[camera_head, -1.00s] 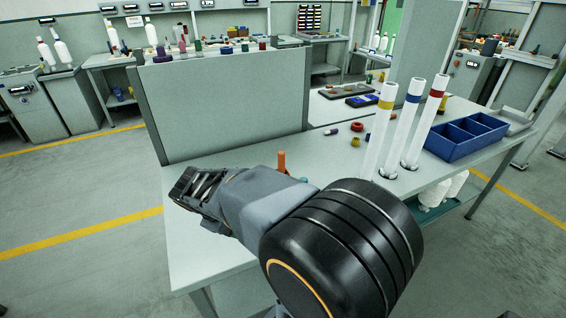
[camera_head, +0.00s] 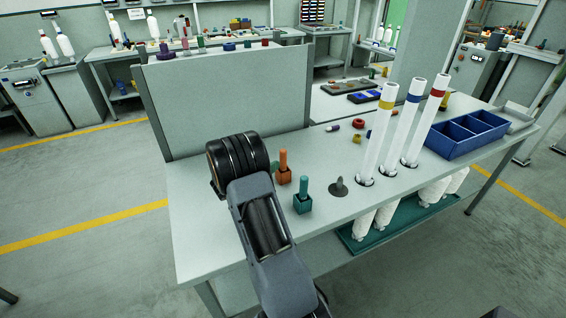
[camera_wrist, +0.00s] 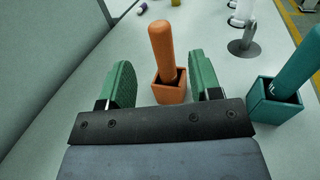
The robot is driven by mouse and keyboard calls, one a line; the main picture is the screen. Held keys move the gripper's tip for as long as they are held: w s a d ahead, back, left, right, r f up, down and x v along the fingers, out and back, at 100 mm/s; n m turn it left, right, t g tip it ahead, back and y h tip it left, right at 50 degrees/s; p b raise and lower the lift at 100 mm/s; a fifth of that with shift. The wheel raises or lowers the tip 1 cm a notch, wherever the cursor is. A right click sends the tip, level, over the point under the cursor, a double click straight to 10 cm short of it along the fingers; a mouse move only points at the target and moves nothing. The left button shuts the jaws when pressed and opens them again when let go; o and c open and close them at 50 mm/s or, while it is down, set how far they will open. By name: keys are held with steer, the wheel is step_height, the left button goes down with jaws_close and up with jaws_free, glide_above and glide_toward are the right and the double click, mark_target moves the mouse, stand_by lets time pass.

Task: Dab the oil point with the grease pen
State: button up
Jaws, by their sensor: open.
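An orange pen (camera_head: 283,160) stands upright in an orange square holder (camera_head: 284,177) on the bench. A teal pen (camera_head: 303,186) stands in a teal holder (camera_head: 303,204) nearer the bench's front edge. I cannot tell which is the grease pen. A grey disc with a short stub (camera_head: 339,187) sits right of them; I cannot tell whether it is the oil point. In the wrist view my gripper (camera_wrist: 162,75) is open, its green fingers on either side of the orange pen (camera_wrist: 163,50), with gaps showing. My arm hides the fingers in the head view.
A grey panel (camera_head: 228,100) rises behind my arm along the bench's back left. Three white tubes with coloured bands (camera_head: 376,135) stand right of the grey disc. A blue divided bin (camera_head: 467,134) is farther right. The bench front left (camera_head: 200,235) is clear.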

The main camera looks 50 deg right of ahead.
mark_target(283, 166)
steer(key=d+p, duration=0.2)
steer(key=d, duration=0.7)
steer(key=shift+s, duration=0.35)
steer(key=shift+r, duration=0.1)
steer(key=shift+c, duration=0.3)
steer(key=c, duration=1)
steer(key=shift+o, duration=0.2)
